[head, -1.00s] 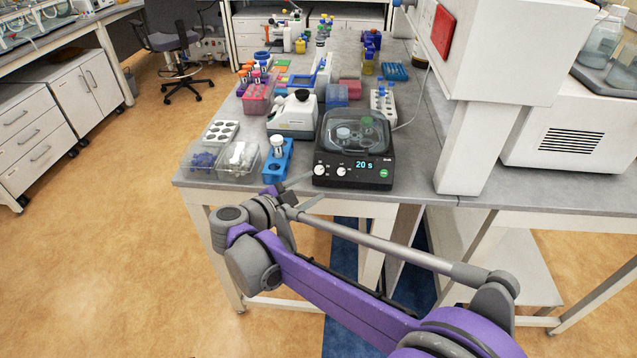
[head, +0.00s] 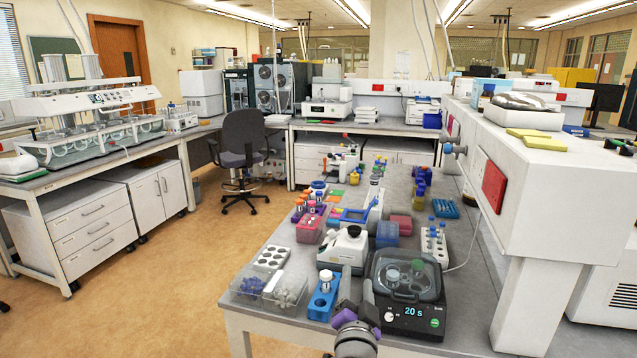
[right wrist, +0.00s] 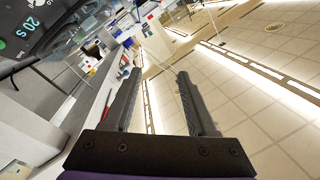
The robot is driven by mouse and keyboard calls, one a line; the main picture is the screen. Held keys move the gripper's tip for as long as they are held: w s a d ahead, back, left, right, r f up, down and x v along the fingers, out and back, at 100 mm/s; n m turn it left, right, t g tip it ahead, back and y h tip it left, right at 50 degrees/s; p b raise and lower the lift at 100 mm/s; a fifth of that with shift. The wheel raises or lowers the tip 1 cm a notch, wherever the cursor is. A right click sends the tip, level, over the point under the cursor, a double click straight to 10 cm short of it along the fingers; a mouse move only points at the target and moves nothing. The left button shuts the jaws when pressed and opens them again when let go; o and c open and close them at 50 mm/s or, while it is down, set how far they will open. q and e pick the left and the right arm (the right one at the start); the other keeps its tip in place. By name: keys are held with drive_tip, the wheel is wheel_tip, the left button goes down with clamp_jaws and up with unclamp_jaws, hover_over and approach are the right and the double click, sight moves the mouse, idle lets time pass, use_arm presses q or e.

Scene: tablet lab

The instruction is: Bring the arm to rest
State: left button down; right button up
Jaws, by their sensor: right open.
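My right gripper (head: 357,308) shows at the bottom of the head view, at the front edge of the bench (head: 262,322). It is just in front of the gap between the black device (head: 410,318) with the "20 s" display and the blue rack (head: 322,300). In the right wrist view its two dark fingers (right wrist: 157,75) stand apart with nothing between them, so it is open and empty. The black device also shows at the top left of the right wrist view (right wrist: 45,25). My left gripper is not in view.
A white-capped vial (head: 325,280) stands in the blue rack. Clear bins (head: 250,285) lie to its left, and a white microscope-like instrument (head: 345,250) stands behind. A large white housing (head: 540,190) overhangs the bench at right. Open floor (head: 150,305) lies to the left.

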drive_tip(key=s+d+f+n+g+p, duration=0.1)
drive_tip(key=s+d+f+n+g, duration=0.2)
drive_tip(key=s+f, duration=0.3)
drive_tip(key=s+d+f+n+g+y+p, duration=0.1)
drive_tip(key=s+d+f+n+g, duration=0.2)
drive_tip(key=s, duration=1.1)
drive_tip(key=s+d+f+n+g+y+p, duration=0.1)
drive_tip(key=s+d+f+n+g+p, duration=0.1)
drive_tip(key=s+f+g, duration=0.5)
wheel_tip(320, 180, down, 4)
drive_tip(key=s+d+n, duration=0.1)
drive_tip(key=s, duration=0.1)
drive_tip(key=shift+s+d+f, duration=0.2)
drive_tip(key=shift+s+d, duration=0.15)
drive_tip(key=shift+s, duration=0.05)
